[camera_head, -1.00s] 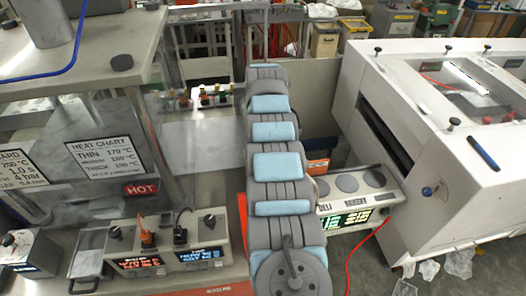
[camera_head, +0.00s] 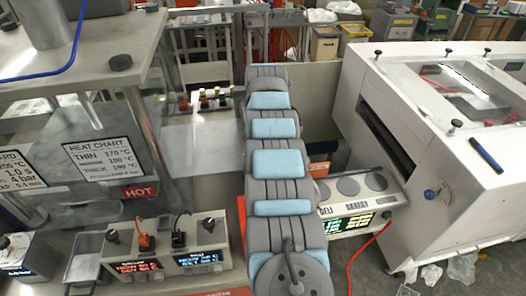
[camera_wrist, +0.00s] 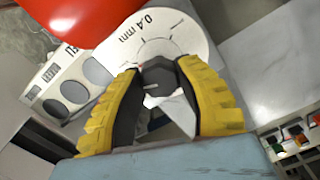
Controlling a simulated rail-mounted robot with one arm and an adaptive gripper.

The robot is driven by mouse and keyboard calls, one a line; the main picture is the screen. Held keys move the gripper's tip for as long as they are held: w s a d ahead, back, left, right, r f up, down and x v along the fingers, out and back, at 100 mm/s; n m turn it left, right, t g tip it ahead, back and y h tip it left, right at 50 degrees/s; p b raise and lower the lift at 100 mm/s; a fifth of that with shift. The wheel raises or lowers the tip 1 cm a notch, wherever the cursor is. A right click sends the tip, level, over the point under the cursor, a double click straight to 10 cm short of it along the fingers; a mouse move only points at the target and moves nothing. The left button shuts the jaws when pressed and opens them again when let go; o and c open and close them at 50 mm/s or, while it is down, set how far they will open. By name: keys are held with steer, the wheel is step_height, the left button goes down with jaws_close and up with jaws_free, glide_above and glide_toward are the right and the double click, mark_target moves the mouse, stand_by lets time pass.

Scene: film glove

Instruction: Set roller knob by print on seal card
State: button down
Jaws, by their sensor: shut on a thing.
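In the wrist view, my gripper's yellow fingers with black pads (camera_wrist: 163,82) are closed around a dark knob (camera_wrist: 158,70) with a short white line on it. The knob sits in front of a white round dial (camera_wrist: 190,38) with tick marks and the print "0.4 mm". The line's exact setting is hard to tell. In the head view, my arm hides the gripper and knob. The seal card (camera_head: 18,172), cut off at the left edge, reads about 200 °C, 1.0 s, 4 bar and a gap of 0.4 mm.
A heat chart (camera_head: 105,158) hangs right of the card, above a red HOT label (camera_head: 139,192). Control boxes with lit displays (camera_head: 165,255) stand below. A display unit with grey round pads (camera_head: 355,200) is right of my arm, beside a large white machine (camera_head: 440,140).

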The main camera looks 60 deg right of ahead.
steer(key=m, duration=1.3)
steer(key=shift+s, duration=0.1)
steer(key=shift+m, duration=0.3)
steer(key=shift+r, duration=0.1)
steer(key=c, duration=0.6)
jaws_free()
steer(key=shift+r, duration=3.7)
